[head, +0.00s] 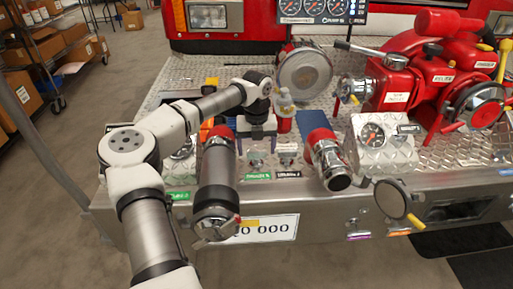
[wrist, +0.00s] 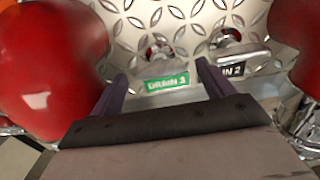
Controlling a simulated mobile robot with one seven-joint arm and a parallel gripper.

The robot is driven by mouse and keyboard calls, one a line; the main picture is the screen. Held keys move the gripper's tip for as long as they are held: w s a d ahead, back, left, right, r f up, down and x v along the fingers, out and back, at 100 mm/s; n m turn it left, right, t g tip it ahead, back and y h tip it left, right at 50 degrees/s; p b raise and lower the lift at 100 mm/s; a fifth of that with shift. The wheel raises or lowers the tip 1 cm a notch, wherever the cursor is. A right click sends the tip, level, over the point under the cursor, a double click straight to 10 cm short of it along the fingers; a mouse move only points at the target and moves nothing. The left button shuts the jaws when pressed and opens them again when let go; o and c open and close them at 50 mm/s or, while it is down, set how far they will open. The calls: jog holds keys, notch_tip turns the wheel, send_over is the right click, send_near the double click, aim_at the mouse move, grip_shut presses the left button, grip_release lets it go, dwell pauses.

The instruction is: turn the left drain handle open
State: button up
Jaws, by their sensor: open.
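The left drain handle (head: 256,159) is a small metal handle on the bumper plate above a green label. In the wrist view the left drain handle (wrist: 160,54) sits just beyond the green "DRAIN 3" label (wrist: 167,83). A second drain handle (head: 287,153) stands to its right; it also shows in the wrist view (wrist: 226,40), above a dark label ending in "IN 2". My gripper (head: 257,144) points down above the left handle. In the wrist view my gripper (wrist: 160,84) is open and empty, its fingers on either side of the label. I cannot tell the finger height exactly.
A round grey cap (head: 305,70) is behind, and a red pump (head: 425,80) is at the right.

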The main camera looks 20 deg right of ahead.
jog(key=shift+f, duration=0.6)
jog(key=c, duration=1)
